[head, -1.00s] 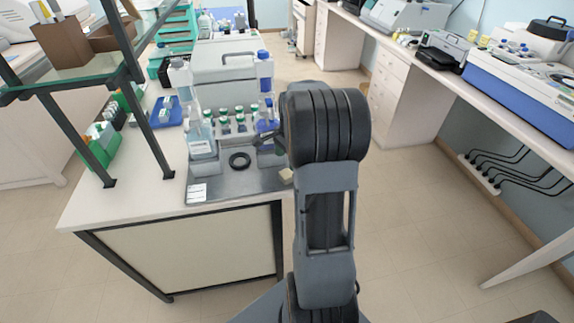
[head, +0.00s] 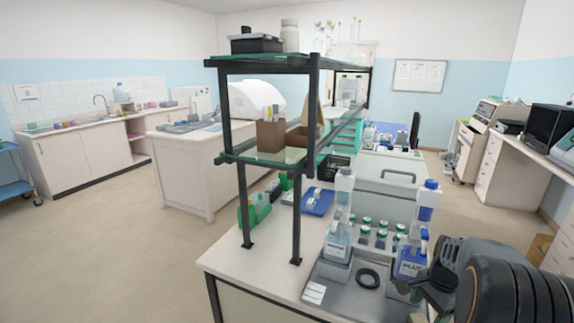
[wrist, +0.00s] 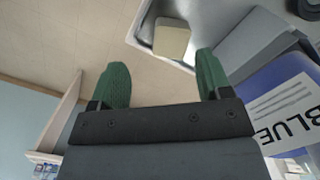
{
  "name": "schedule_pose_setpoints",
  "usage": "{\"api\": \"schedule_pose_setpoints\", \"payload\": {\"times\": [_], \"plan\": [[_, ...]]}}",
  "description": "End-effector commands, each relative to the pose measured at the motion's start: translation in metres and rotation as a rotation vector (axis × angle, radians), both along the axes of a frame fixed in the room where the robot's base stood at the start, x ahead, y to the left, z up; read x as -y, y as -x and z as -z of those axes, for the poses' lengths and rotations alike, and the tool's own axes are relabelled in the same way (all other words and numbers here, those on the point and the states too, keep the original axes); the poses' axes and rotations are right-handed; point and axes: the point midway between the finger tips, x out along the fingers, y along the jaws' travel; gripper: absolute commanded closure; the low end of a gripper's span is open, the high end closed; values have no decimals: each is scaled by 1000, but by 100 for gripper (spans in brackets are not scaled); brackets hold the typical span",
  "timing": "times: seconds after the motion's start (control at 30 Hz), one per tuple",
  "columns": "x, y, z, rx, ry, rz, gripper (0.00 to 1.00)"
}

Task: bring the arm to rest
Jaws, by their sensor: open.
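My gripper (wrist: 163,82) shows in the wrist view with its two green-padded fingers spread apart and nothing between them. In the head view my arm fills the lower right corner, and its dark end is close to the blue-labelled bottle (head: 410,262) at the right of the metal tray (head: 338,274). In the wrist view the bottle (wrist: 285,105), marked BLUE, is to the right of the fingers, apart from them. A beige block (wrist: 172,38) lies in the tray corner beyond the fingertips. My arm hides the tray's right end in the head view.
A second bottle (head: 336,243), several green-capped jars (head: 381,240) and a black ring (head: 368,278) stand on or by the tray. A glass shelf (head: 275,148) on black posts rises over the bench's left side. Open floor (head: 120,235) lies to the left.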

Motion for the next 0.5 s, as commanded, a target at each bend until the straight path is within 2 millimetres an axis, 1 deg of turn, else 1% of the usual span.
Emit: {"api": "schedule_pose_setpoints", "payload": {"times": [0.03,0.07,0.17,0.2,0.27,0.3,0.4,0.5], "plan": [[-8,9,-2,6,5,-94,29],[-15,13,-4,14,10,-165,29],[-48,29,-17,51,41,-424,29],[-63,35,-24,69,59,-528,29],[-85,46,-33,97,86,-683,29],[-100,54,-38,118,106,-781,29],[-134,73,-50,169,157,-989,29],[-160,90,-59,221,203,-1129,29]]}}
